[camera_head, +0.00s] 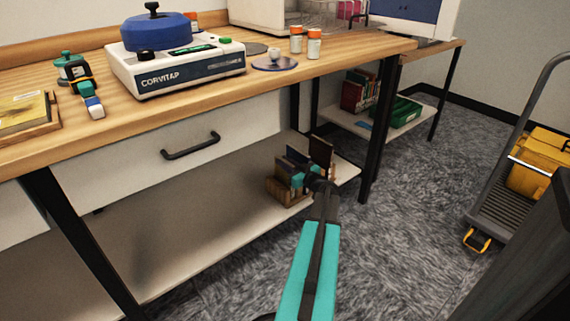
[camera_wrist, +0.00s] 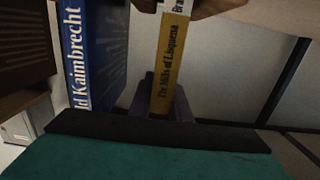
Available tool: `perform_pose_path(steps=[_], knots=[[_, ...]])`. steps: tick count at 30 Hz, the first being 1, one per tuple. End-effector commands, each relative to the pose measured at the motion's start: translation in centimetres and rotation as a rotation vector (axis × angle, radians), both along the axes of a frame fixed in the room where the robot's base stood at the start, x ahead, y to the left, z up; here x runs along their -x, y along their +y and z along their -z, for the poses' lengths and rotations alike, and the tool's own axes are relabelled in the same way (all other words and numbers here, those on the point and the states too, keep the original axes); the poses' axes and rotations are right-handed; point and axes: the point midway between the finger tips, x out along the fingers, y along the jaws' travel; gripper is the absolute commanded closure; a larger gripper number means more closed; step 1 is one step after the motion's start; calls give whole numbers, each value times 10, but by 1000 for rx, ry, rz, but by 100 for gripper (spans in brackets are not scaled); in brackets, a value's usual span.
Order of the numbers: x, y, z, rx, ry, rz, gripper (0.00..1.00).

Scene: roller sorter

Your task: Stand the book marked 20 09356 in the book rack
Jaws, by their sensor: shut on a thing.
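The wooden book rack (camera_head: 290,195) stands on the low shelf under the bench, with several books in it. My gripper (camera_head: 313,180) is at the rack's right side. In the wrist view, my gripper (camera_wrist: 163,108) is shut on a book with a yellow spine (camera_wrist: 167,75) reading "The Mills of Lisquena". A blue book (camera_wrist: 95,55) with "Kaimbrecht" on its spine stands to its left, apart from it. A brown wooden part (camera_wrist: 215,8) shows at the top, by the held book's far end. I cannot read the mark 20 09356 or tell whether the held book touches the rack.
The low shelf (camera_head: 190,245) is bare left of the rack. A black bench leg (camera_head: 378,130) stands to the right. The wooden bench top (camera_head: 215,105) with a drawer (camera_head: 180,155) overhangs the shelf. A trolley with a yellow case (camera_head: 540,165) stands at the far right.

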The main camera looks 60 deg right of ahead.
Motion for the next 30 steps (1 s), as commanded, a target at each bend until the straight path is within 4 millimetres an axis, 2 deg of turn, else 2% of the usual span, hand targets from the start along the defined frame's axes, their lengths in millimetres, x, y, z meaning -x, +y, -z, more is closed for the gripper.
perform_pose_path(steps=[4,5,8,25,30], knots=[[0,0,2,0,-1,0,100],[0,0,2,0,0,1,81],[1,-1,2,0,0,2,64],[1,-1,-3,0,0,2,64],[23,7,-4,0,1,4,64]])
